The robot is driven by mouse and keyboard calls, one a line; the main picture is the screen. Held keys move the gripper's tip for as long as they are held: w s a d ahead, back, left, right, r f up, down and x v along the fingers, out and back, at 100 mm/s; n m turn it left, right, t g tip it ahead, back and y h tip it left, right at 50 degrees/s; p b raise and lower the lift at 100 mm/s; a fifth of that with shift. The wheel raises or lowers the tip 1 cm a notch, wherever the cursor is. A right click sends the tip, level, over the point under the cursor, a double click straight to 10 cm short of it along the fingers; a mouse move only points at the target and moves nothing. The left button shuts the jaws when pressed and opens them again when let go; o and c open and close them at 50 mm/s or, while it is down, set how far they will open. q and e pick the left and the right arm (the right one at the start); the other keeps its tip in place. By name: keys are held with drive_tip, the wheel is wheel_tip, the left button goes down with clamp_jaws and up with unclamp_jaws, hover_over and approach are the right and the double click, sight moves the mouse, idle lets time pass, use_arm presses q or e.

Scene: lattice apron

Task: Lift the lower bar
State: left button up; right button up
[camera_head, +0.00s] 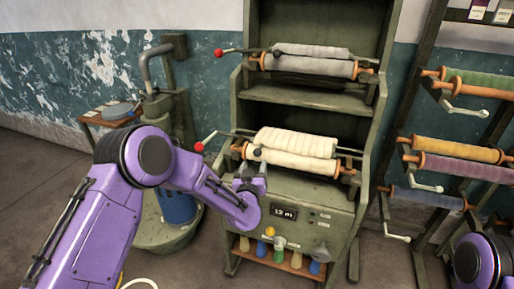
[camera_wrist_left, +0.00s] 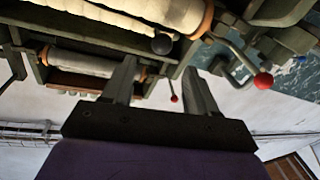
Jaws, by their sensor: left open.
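The lower bar (camera_head: 231,135) is a thin dark rod at the lower cream roll (camera_head: 295,143), with a red ball (camera_head: 199,146) on its left end lever. In the left wrist view, the nearer red ball (camera_wrist_left: 263,80) is right of the fingers. My left gripper (camera_head: 252,174) is just in front of and below the left end of the lower roll. In the left wrist view its two fingers (camera_wrist_left: 160,68) are apart with nothing between them. A dark round knob (camera_wrist_left: 161,44) shows beyond the fingertips. My right gripper is out of view.
An upper grey roll (camera_head: 312,62) has a similar lever with a red ball (camera_head: 218,52). A display panel (camera_head: 284,213) is below the lower roll. A rack of coloured rolls (camera_head: 458,155) stands at right. A green pedestal machine (camera_head: 175,125) is behind my left arm.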

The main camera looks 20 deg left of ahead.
sight(256, 155)
use_arm(q)
drive_tip(key=w, duration=0.2)
drive_tip(key=w+a+p, duration=0.1)
drive_tip(key=w, duration=0.5)
drive_tip(key=shift+a+f+p, duration=0.15)
drive_tip(key=shift+a+p, duration=0.1)
drive_tip(key=shift+p, duration=0.15)
drive_tip(key=shift+w, duration=0.6)
drive_tip(key=shift+c, duration=0.3)
clamp_jaws()
